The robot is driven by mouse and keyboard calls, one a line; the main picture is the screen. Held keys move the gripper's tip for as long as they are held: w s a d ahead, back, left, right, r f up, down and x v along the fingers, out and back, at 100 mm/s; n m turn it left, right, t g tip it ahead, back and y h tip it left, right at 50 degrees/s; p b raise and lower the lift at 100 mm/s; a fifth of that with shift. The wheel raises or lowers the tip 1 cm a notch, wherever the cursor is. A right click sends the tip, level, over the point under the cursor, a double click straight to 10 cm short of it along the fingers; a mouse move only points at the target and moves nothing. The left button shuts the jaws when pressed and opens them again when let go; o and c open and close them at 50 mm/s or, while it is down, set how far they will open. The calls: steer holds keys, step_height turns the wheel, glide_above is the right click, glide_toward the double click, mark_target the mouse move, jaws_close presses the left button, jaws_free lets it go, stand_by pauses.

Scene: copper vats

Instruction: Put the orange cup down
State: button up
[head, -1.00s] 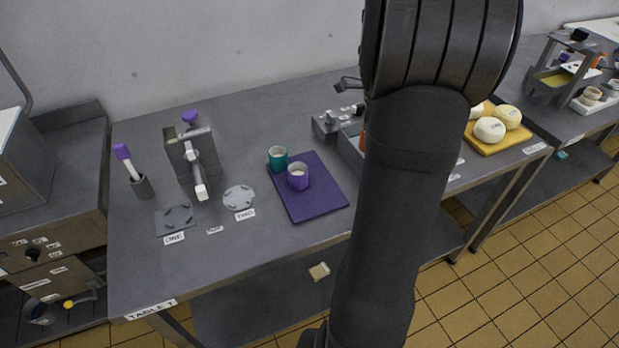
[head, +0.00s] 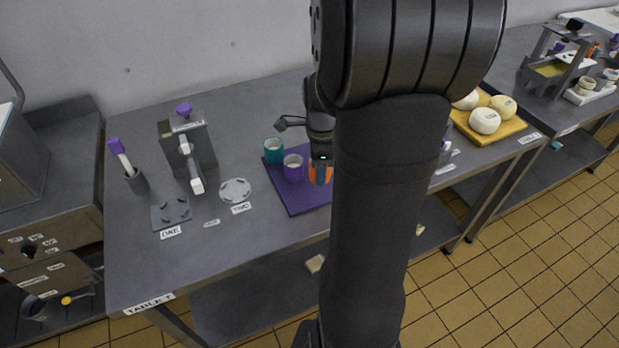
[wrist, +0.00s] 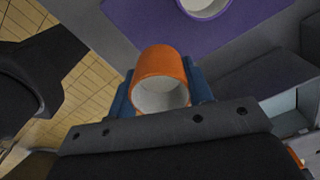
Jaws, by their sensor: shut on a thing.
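The orange cup (head: 318,172) is at the right part of the purple mat (head: 302,202) in the head view, partly hidden by my arm. My gripper (head: 321,160) is above it and shut on it. In the wrist view the orange cup (wrist: 160,75) sits between the blue fingers of my gripper (wrist: 160,90), its pale inside facing the camera. The purple mat (wrist: 150,22) shows beyond it. I cannot tell whether the cup touches the mat.
A purple cup (head: 293,168) stands on the mat, left of the orange cup. A teal cup (head: 274,151) stands at the mat's far left corner. Round plate TWO (head: 236,190) and square plate ONE (head: 171,212) lie further left. The mat's front is clear.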

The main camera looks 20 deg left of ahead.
steer(key=a+f, duration=0.1)
steer(key=a, duration=0.1)
steer(key=shift+w+a+f, duration=0.1)
steer(key=shift+a+f, duration=0.2)
steer(key=shift+f, duration=2)
steer(key=shift+f, duration=0.1)
steer(key=o, duration=1)
step_height(320, 180, up, 12)
steer(key=shift+r, duration=0.1)
steer(key=shift+f, duration=4.85)
